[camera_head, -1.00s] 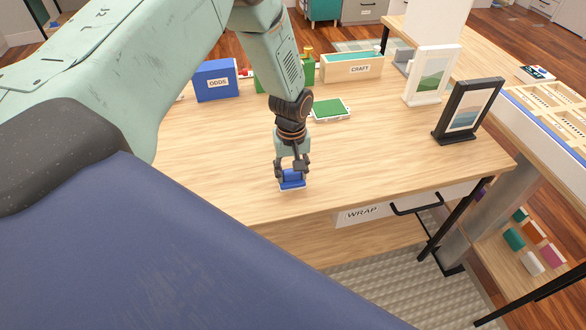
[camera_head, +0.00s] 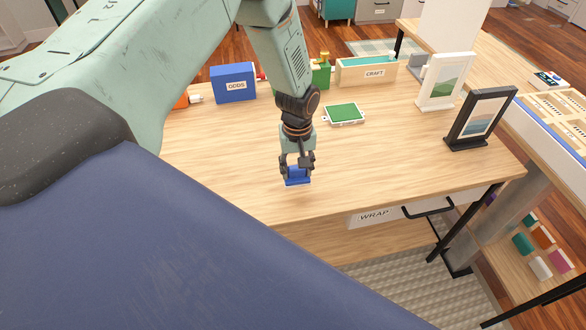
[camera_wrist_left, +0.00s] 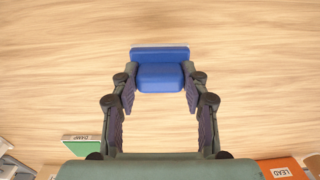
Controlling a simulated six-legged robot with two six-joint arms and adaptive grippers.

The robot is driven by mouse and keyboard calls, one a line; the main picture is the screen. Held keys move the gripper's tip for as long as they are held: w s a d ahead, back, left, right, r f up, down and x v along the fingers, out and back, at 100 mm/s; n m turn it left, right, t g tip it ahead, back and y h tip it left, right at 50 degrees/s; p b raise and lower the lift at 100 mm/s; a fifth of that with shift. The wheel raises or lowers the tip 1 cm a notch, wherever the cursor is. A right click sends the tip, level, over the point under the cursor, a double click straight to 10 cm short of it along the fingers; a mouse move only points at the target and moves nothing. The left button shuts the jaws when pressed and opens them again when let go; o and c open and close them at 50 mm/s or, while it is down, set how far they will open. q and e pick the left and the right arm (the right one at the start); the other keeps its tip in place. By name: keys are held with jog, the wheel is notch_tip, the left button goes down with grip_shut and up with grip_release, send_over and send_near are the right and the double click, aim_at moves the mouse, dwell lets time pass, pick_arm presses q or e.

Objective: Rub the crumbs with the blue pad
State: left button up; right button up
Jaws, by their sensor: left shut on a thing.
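The blue pad (camera_head: 297,178) is between the fingers of my left gripper (camera_head: 297,166), low at the tabletop near its front edge. I cannot tell whether its underside touches the wood. In the left wrist view the blue pad (camera_wrist_left: 160,77) sits level between the fingertips of the left gripper (camera_wrist_left: 160,84), which are shut on its sides. No crumbs can be made out in either view. Any under the pad or behind the arm are hidden. My right gripper is not in view.
The wooden tabletop (camera_head: 400,160) is clear around the pad. Behind stand a blue ODDS box (camera_head: 232,85), a green-topped tray (camera_head: 344,115) and a CRAFT box (camera_head: 366,73). Two picture frames, white (camera_head: 445,80) and black (camera_head: 480,118), stand at the right.

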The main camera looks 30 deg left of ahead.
pick_arm(q)
jog(key=shift+r+p, duration=0.35)
jog(key=shift+r, duration=0.35)
jog(key=shift+s+a+r+p, duration=0.15)
jog(key=shift+a+r+p, duration=0.1)
jog(key=shift+r+p, duration=0.3)
jog(key=shift+s+a+r+p, duration=0.1)
jog(key=shift+a+r+p, duration=0.1)
jog(key=shift+r+p, duration=0.3)
jog(key=shift+r, duration=0.35)
jog(key=shift+d+r, duration=0.1)
jog(key=shift+d, duration=0.05)
jog(key=shift+w+d, duration=0.2)
jog(key=shift+a, duration=0.1)
